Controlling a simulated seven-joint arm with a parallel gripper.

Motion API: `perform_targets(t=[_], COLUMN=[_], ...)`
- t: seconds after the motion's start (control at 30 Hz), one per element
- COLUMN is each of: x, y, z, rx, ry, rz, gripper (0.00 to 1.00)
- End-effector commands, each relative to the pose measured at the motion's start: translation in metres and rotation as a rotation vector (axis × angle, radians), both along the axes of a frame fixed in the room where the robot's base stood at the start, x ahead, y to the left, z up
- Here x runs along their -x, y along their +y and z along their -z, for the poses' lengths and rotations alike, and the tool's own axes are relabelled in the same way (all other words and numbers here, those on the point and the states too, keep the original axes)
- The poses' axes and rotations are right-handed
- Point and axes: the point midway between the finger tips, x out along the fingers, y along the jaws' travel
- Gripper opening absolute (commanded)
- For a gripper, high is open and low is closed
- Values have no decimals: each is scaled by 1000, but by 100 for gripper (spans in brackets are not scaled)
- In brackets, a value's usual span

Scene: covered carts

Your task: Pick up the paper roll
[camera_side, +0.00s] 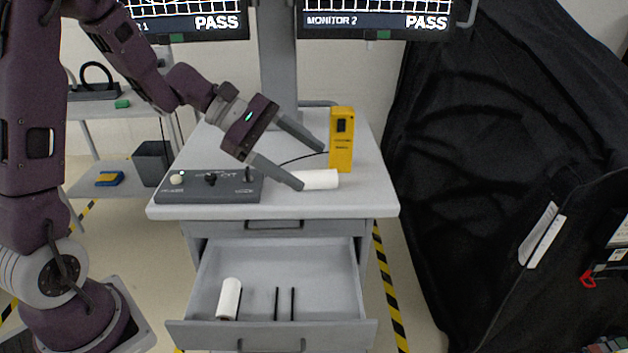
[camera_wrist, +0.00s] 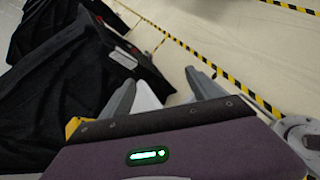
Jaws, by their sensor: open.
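A white paper roll (camera_side: 320,179) lies on its side on the grey cart top, just left of the foot of a yellow box. A second white paper roll (camera_side: 229,298) lies in the open drawer below. My gripper (camera_side: 312,169) is open, with its fingers spread and pointing down to the right. The nearer fingertip overlaps the left end of the roll on the cart top; I cannot tell if they touch. In the wrist view my gripper (camera_wrist: 162,84) shows a white shape between its fingers, likely this roll, partly hidden by the left finger.
The yellow box (camera_side: 341,140) stands upright behind the roll, with a black cable. A grey control box (camera_side: 208,187) sits at the cart's left front. The open drawer (camera_side: 275,265) also holds two thin black rods. Black cloth (camera_side: 470,150) hangs at right.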

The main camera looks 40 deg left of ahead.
Motion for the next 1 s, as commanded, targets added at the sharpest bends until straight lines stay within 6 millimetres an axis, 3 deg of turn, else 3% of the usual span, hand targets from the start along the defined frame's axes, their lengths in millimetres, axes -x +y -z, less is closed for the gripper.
perform_targets(t=[0.03,0.1,0.2,0.27,0.37,0.7,0.97,1.0], x=[-24,-46,-58,-61,-68,-111,-115,-115], y=[32,73,112,123,124,96,93,93], z=[27,59,91,100,109,134,136,136], rx=[103,213,301,325,335,332,331,331], ry=[74,144,202,217,224,221,221,221], rz=[-167,-373,-556,-609,-634,-629,-629,-629], gripper=[71,71,71,71,71,71,71,63])
